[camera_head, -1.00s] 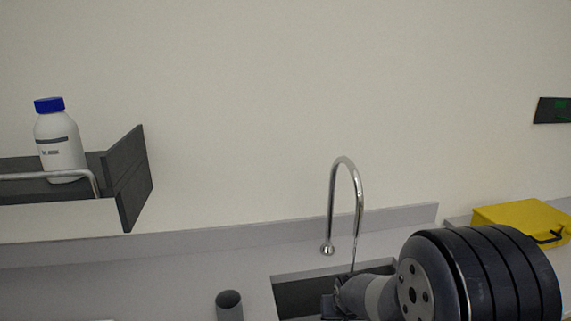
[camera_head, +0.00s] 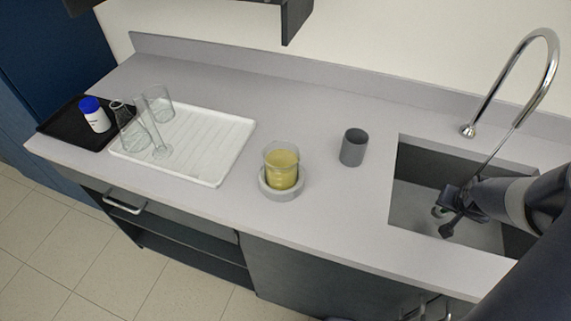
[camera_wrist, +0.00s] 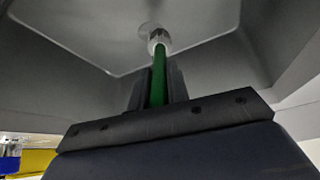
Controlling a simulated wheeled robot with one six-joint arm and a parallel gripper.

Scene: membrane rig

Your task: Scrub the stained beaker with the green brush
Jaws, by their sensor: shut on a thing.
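A clear beaker with a yellow tint (camera_head: 282,167) stands upright in a round grey holder (camera_head: 280,191) at the middle of the counter. I cannot tell whether the yellow is stain or contents. My gripper (camera_head: 446,218) is inside the sink, well to the right of the beaker. In the wrist view, it is shut on the green handle of the brush (camera_wrist: 158,80). The brush's pale head points away from me toward the sink floor; I cannot tell if it touches. In the head view the brush is mostly hidden by the gripper.
A grey cup (camera_head: 353,148) stands between the beaker and the sink (camera_head: 412,205). A tall faucet (camera_head: 548,60) arches over the sink. At left, a white drainboard (camera_head: 215,150) holds clear glassware, beside a black tray (camera_head: 62,122) with a blue-capped bottle (camera_head: 95,116).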

